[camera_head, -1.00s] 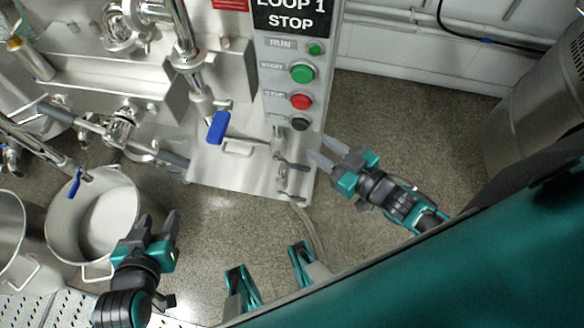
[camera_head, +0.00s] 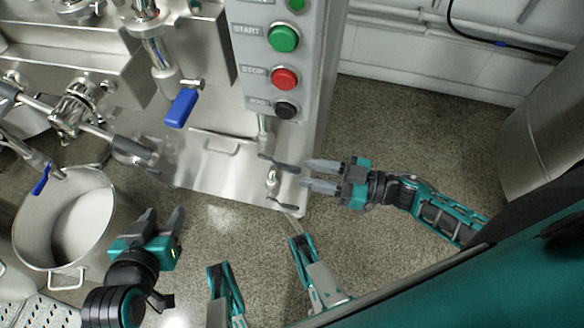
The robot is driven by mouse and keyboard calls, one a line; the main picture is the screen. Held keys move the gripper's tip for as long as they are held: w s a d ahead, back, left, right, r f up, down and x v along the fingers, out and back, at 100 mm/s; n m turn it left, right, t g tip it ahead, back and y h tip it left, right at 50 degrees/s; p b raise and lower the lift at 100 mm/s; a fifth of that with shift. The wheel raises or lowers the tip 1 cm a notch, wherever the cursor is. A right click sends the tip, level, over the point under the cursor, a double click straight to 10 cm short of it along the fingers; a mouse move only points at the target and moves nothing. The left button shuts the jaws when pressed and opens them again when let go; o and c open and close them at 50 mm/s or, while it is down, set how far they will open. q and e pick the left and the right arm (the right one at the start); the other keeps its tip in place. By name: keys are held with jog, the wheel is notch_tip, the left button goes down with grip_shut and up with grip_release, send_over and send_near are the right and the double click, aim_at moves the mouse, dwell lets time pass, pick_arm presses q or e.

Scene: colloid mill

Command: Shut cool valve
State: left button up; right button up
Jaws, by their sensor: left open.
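A pipe with two dark lever handles stands below the control panel: an upper lever (camera_head: 281,164) and a lower lever (camera_head: 283,204). No label shows which valve is the cool valve. My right gripper (camera_head: 305,174) is open just right of these levers, its two fingers pointing left at them with a gap between. I cannot tell whether a fingertip touches the upper lever. My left gripper (camera_head: 164,217) is open and empty at lower left, beside the steel pot. A blue-handled valve (camera_head: 181,108) hangs higher up, left of the panel.
The control panel (camera_head: 311,95) has a green start button (camera_head: 284,38), a red stop button (camera_head: 285,77) and a black button (camera_head: 285,108). A steel pot (camera_head: 113,222) stands at left under a small blue lever (camera_head: 42,179). A large steel drum (camera_head: 545,140) stands at right. Floor between is clear.

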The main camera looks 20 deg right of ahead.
aim_at(292, 172)
jog(key=x, duration=0.5)
jog(key=shift+b, duration=0.3)
grip_shut()
